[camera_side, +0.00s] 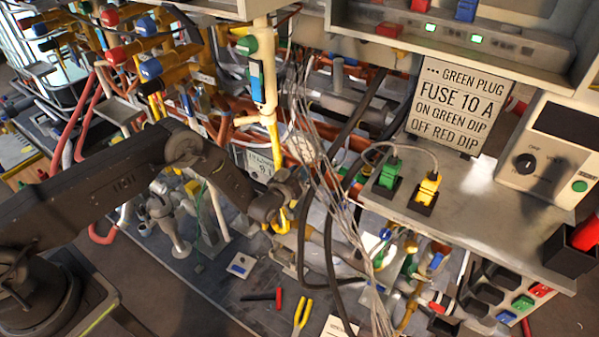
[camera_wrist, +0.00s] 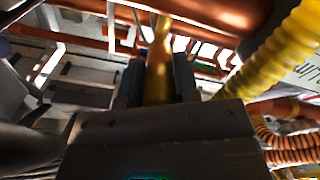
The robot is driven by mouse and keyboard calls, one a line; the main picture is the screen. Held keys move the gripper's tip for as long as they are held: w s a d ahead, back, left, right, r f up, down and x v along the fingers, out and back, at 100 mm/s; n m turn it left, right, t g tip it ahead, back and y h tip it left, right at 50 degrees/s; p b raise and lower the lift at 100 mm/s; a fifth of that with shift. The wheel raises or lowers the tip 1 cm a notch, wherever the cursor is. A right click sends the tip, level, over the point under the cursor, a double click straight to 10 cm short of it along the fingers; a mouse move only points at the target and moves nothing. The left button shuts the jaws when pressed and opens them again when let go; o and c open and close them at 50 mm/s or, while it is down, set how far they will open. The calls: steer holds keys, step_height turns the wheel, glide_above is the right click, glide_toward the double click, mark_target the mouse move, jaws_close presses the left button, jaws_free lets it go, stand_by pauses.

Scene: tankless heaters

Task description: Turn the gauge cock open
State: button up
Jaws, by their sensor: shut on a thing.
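My gripper (camera_side: 283,205) is at the end of my dark arm, low in front of the pipework in the side view. In the wrist view its two dark fingers (camera_wrist: 158,85) stand on either side of a brass-coloured piece (camera_wrist: 157,68), and the gripper is shut on it. This piece seems to be the gauge cock's handle, but its body and how far it is turned cannot be told. A yellow part (camera_side: 281,222) shows just below my gripper in the side view.
Loose grey wires (camera_side: 345,225) and dark hoses hang just right of my gripper. A yellow corrugated hose (camera_wrist: 275,50) and a copper pipe (camera_wrist: 215,18) are close in the wrist view. Yellow-handled pliers (camera_side: 302,312) lie on the bench. A sign (camera_side: 455,108) stands on the right shelf.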

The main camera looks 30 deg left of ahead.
steer(key=shift+n, duration=4.6)
steer(key=o, duration=0.9)
